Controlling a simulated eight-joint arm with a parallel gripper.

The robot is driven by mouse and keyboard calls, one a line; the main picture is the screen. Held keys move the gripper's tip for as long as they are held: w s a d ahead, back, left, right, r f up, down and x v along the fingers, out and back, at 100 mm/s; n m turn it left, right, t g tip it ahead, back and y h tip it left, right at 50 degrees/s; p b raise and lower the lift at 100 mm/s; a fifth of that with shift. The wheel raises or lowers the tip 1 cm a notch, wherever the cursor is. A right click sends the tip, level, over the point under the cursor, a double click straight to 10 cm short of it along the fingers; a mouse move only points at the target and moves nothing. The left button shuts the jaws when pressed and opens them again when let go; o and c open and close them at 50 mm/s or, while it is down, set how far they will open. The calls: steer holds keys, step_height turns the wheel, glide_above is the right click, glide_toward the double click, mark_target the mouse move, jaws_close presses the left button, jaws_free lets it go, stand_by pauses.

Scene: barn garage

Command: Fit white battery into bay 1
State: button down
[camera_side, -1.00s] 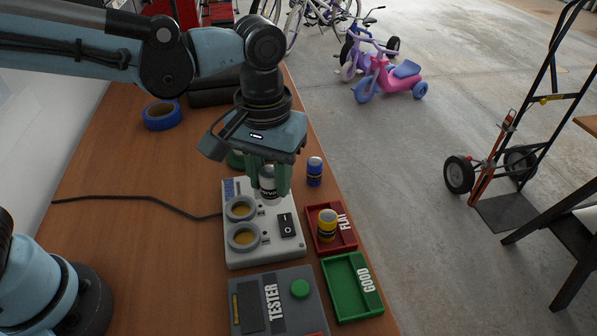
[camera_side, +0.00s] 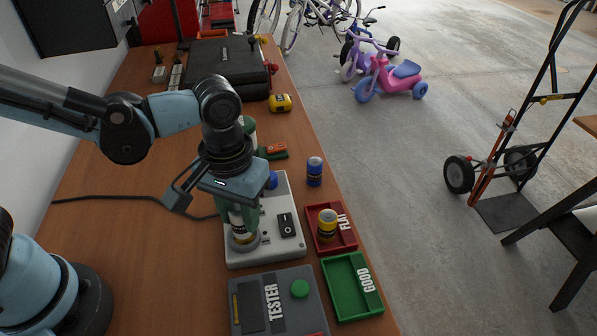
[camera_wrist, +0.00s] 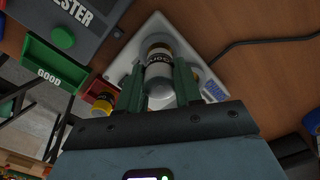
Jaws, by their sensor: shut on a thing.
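The white battery (camera_side: 240,233) with dark lettering is held upright between my gripper's green fingers. Its lower end is at the front round bay of the pale grey charger (camera_side: 276,246). In the wrist view the battery (camera_wrist: 159,73) sits between both fingers, its far end at the grey bay ring. I cannot tell how deep it sits. My gripper (camera_side: 242,219) is shut on it and hides the other round bay in the side view. Bay numbers are not readable.
A blue-topped item (camera_side: 271,180) shows at the charger's back. A blue battery (camera_side: 314,172) stands to the right. The red FLAT tray (camera_side: 348,237) holds a yellow battery (camera_side: 327,225). The green GOOD tray (camera_side: 352,287) is empty. The tester (camera_side: 255,310) lies in front.

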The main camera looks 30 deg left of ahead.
mark_target(238, 208)
steer(key=shift+f, duration=0.55)
steer(key=shift+f, duration=0.6)
stand_by(0.9)
steer(key=c, duration=1)
jaws_free()
steer(key=shift+c, duration=0.2)
steer(key=shift+r, duration=5.55)
steer(key=w+a+f+m+t, duration=0.2)
steer(key=a+t, duration=0.5)
steer(key=a, duration=0.8)
steer(key=shift+a, duration=0.4)
